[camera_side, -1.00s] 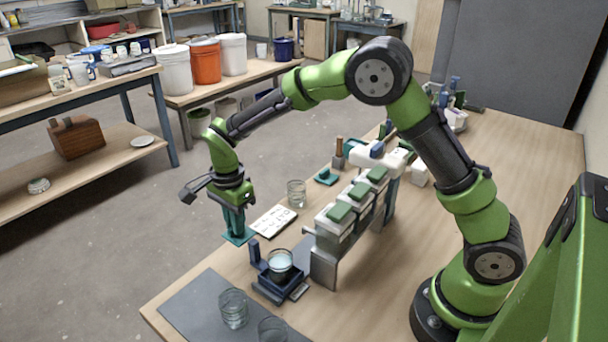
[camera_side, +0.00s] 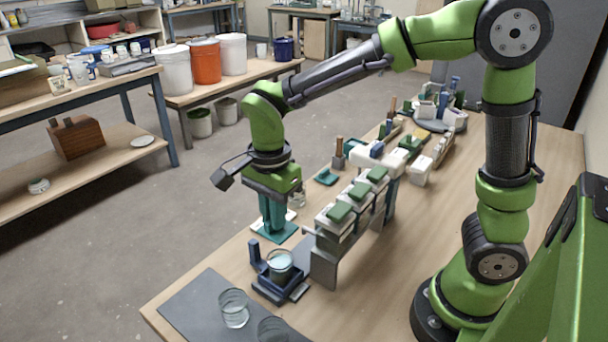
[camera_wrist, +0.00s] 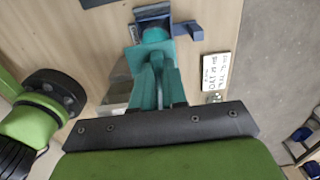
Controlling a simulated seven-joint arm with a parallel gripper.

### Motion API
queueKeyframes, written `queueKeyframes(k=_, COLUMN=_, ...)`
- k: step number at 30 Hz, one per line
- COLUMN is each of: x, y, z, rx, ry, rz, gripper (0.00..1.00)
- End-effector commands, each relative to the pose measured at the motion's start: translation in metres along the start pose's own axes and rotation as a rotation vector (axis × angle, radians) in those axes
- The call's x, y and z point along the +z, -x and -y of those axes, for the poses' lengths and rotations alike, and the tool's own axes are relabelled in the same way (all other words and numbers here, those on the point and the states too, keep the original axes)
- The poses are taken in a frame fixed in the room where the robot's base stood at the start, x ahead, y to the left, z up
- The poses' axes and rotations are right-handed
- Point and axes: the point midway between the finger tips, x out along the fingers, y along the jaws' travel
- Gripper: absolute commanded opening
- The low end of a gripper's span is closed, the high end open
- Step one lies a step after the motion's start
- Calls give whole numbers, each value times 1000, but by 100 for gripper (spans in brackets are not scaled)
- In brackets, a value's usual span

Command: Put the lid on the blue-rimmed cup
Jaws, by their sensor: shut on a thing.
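My gripper (camera_side: 272,218) is shut on a flat teal square lid (camera_side: 276,236) and holds it level. In the side view the lid is just behind and above a clear glass cup (camera_side: 280,266) with pale blue at its top. The cup stands upright in a dark blue holder (camera_side: 262,286). In the wrist view the lid (camera_wrist: 138,52) is below the gripper fingers (camera_wrist: 156,78) and overlaps the holder (camera_wrist: 150,14); it hides part of the cup there. The cup is uncovered.
A grey rack (camera_side: 324,266) with several white, green-topped boxes stands right of the cup. Clear glasses (camera_side: 234,308) stand on a grey mat (camera_side: 190,305) in front. A written card (camera_wrist: 216,71) lies beside the holder in the wrist view.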

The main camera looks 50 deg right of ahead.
Motion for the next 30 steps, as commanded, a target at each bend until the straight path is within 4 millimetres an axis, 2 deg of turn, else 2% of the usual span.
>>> queueKeyframes(k=21, x=0, y=-56, z=0, rx=1, ry=-7, rz=0, gripper=0)
queueKeyframes(k=30, x=0, y=-68, z=0, rx=-1, ry=-6, rz=0, gripper=0)
